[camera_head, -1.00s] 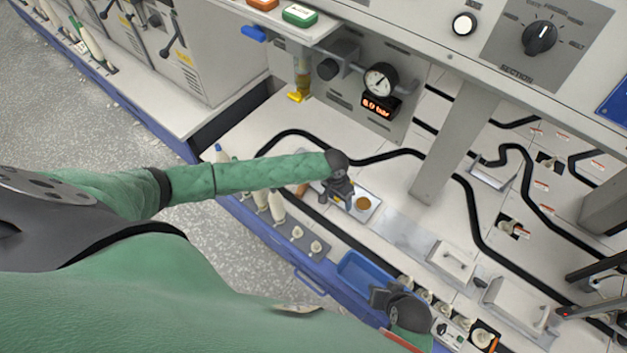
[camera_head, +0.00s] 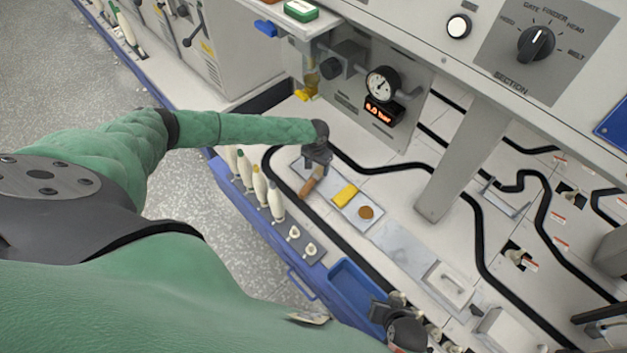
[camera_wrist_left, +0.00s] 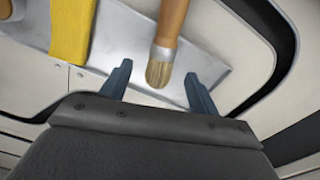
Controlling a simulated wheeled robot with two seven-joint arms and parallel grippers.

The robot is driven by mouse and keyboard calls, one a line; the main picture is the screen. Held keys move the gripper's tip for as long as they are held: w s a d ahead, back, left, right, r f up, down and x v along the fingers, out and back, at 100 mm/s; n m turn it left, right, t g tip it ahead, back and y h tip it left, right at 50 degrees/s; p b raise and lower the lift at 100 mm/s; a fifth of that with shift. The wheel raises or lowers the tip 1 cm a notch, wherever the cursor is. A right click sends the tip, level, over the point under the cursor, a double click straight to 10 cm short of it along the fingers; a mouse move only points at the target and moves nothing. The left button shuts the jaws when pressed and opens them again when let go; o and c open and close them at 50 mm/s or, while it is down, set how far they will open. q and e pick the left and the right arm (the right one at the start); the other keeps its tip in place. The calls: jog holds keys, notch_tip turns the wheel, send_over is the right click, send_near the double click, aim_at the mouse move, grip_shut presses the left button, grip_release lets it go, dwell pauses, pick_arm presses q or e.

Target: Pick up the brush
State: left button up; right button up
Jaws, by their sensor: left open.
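The brush (camera_head: 314,181) has a wooden handle, which shows just in front of my left gripper (camera_head: 317,160) in the head view. In the left wrist view the brush (camera_wrist_left: 166,47) shows a handle, a metal ferrule and tan bristles, over a grey metal tray (camera_wrist_left: 108,38). My left gripper (camera_wrist_left: 157,76) is open, with the bristle end between its two spread fingers in the picture. I cannot tell whether they touch it. My right gripper (camera_head: 381,311) is at the bottom edge of the head view; its fingers are not clear.
A yellow block (camera_head: 345,195) and a round brown pad (camera_head: 366,212) lie on the tray beside the brush. Several bobbins (camera_head: 260,184) stand along the blue front edge. A blue bin (camera_head: 352,287) lies nearer. A black track and a grey post (camera_head: 455,160) are to the right.

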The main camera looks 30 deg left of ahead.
aim_at(316, 173)
pick_arm(q)
jog(key=shift+s+a+f, duration=0.1)
jog(key=shift+a+f, duration=0.05)
jog(key=shift+f, duration=2.1)
jog(key=c, duration=1.2)
jog(key=shift+o, duration=0.2)
